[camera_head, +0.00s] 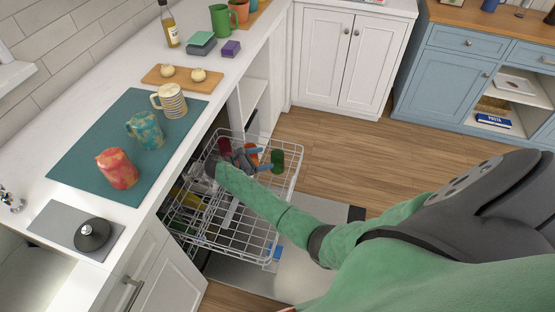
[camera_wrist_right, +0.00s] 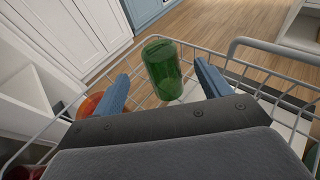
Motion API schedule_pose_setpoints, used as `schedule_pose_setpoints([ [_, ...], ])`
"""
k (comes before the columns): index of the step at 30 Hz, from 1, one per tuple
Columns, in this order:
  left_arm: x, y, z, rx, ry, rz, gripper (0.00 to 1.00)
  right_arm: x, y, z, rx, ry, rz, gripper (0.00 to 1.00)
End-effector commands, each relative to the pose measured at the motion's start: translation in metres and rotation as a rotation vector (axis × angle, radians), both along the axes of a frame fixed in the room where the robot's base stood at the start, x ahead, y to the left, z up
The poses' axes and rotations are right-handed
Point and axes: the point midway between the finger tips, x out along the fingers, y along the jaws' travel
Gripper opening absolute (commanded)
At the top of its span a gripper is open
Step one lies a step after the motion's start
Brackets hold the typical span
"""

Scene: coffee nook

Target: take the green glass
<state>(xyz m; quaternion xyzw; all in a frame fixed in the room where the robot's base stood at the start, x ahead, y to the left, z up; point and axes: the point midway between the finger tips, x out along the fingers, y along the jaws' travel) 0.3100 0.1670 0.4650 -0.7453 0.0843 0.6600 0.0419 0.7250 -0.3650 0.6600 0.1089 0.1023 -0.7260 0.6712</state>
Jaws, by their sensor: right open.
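The green glass (camera_head: 277,161) stands in the upper dishwasher rack (camera_head: 222,245), near its right side. It also shows in the right wrist view (camera_wrist_right: 162,69), upright beyond and between my fingers. My right gripper (camera_head: 259,160) is over the rack, just left of the glass. In the wrist view its blue fingers (camera_wrist_right: 163,88) are spread wide, with nothing between their pads that I can see held. My left gripper is not in view.
An orange item (camera_head: 250,156) and a dark red item (camera_head: 225,147) sit in the rack beside my gripper. Several mugs stand on a teal mat (camera_head: 82,155) on the counter at left. The wooden floor (camera_head: 325,150) right of the rack is clear.

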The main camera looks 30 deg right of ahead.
Motion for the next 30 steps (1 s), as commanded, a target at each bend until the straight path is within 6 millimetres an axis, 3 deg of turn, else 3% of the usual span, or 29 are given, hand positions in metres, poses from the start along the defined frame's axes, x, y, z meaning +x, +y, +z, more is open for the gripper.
schedule_pose_setpoints([
  [10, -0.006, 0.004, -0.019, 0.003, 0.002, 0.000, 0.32, -0.002, -0.026, -0.007, -0.001, -0.002, -0.002, 0.76],
  [20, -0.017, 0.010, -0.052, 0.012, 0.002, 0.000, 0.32, -0.005, -0.068, -0.019, 0.000, -0.002, -0.001, 0.76],
  [30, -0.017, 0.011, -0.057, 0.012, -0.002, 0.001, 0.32, -0.006, -0.073, -0.023, 0.001, -0.002, -0.001, 0.76],
])
